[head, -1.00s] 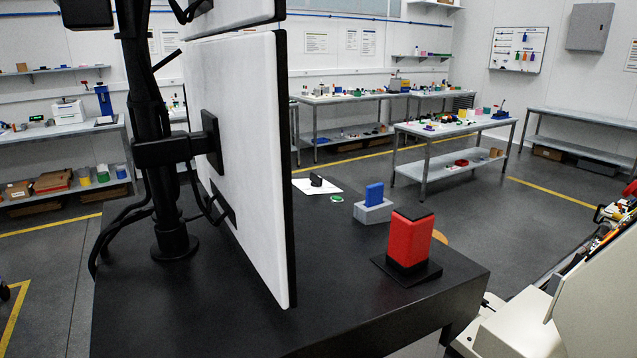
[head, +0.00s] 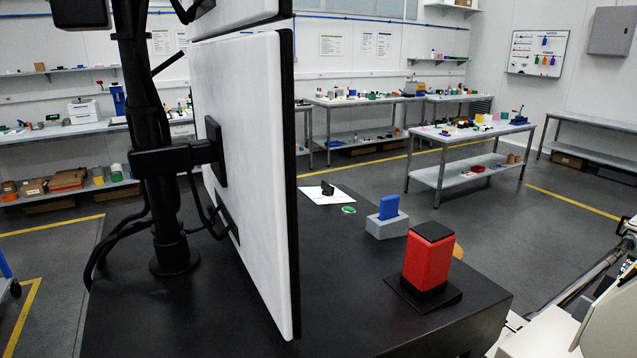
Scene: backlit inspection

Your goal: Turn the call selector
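A small black knob-like piece (head: 327,188) stands on a white plate (head: 345,196) towards the far side of the dark table. It may be the call selector, but it is too small to tell its setting. A green round piece (head: 348,209) lies beside the plate. A blue block (head: 389,207) stands upright in a grey base (head: 387,226). A red block with a black top (head: 428,262) stands on a black base near the table's right edge. Neither of my grippers is in view.
A large white monitor back (head: 245,150) on a black post (head: 150,160) stands over the left of the dark table (head: 340,300). An orange round thing (head: 457,251) is partly hidden behind the red block. The table's front middle is clear.

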